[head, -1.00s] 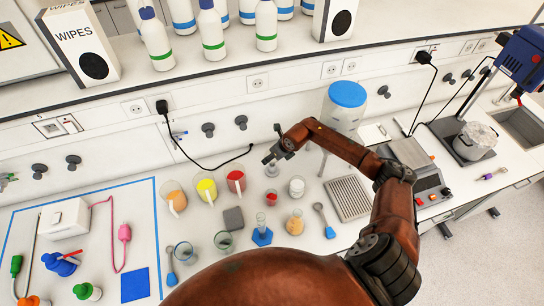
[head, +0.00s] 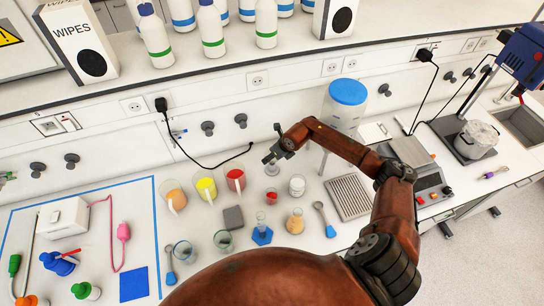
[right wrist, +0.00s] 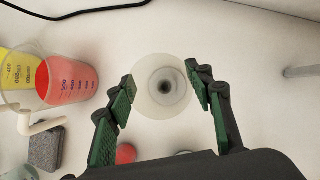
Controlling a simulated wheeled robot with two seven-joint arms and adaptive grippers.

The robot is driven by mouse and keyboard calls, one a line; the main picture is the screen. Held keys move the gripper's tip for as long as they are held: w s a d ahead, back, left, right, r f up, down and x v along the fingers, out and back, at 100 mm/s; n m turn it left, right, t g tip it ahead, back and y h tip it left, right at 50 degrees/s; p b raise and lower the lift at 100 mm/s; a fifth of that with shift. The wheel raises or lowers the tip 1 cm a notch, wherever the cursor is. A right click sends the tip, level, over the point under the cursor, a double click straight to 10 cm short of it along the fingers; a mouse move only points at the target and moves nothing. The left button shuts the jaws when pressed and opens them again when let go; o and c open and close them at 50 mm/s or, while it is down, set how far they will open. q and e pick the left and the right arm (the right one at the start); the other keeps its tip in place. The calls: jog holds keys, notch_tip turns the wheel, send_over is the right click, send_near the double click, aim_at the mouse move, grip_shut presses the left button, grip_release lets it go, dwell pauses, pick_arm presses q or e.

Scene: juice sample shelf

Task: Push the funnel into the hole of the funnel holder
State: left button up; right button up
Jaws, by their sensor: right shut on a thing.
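A pale, translucent round funnel (right wrist: 145,98) sits between my fingers in the right wrist view, seen from above with a dark round spot at its middle. My right gripper (right wrist: 164,84) is shut on it. In the head view my right gripper (head: 272,157) hangs above the bench behind the beakers, close to the back wall. The funnel is small there and hard to make out. I cannot clearly pick out the funnel holder or tell whether the dark spot is its hole. My left gripper is not in view.
A red beaker (head: 235,180) stands left of my right gripper; it also shows in the right wrist view (right wrist: 72,80). A yellow beaker (head: 206,188), grey block (head: 233,217) and white-filled beaker (head: 297,186) are near. A blue-lidded container (head: 348,95) stands right. A black cable (head: 205,165) runs behind.

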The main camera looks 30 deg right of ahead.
jog(key=shift+f+b, duration=0.65)
jog(key=shift+f, duration=0.1)
jog(key=o, duration=1.2)
jog(key=shift+c, duration=0.2)
jog(key=shift+r, duration=0.1)
jog(key=shift+s+d+r, duration=0.1)
jog(key=shift+r, duration=0.15)
jog(key=v, duration=1.1)
jog(key=shift+s, duration=0.15)
jog(key=shift+r, duration=0.1)
